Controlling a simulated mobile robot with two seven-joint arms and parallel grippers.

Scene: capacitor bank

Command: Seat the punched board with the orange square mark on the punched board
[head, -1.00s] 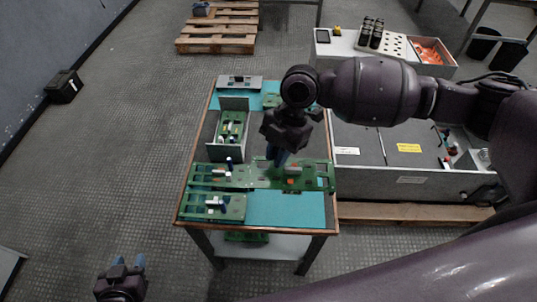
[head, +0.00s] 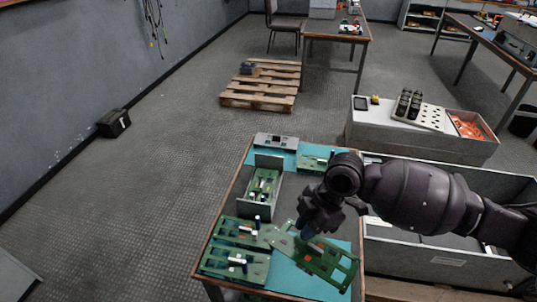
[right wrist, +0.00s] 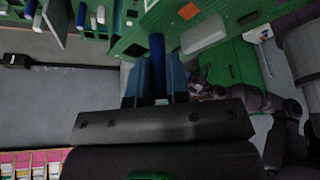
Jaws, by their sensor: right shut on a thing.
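The green punched board with the orange square mark (head: 340,268) is at the front right of the table, lying at an angle in the head view. My right gripper (head: 306,231) is over its left part. In the right wrist view the gripper's blue fingers (right wrist: 155,78) are shut on a dark blue post (right wrist: 157,50) beside the board's orange mark (right wrist: 189,11). Two other green punched boards, an upper one (head: 229,236) and a lower one (head: 218,265), lie at the front left. I cannot tell which is the task's other board. My left gripper is out of view.
A grey holder with upright plates (head: 268,160) holds a green board behind. A grey panel (head: 277,141) and another green board (head: 313,162) lie at the table's back. A large grey bin (head: 440,248) stands close to the table's right side.

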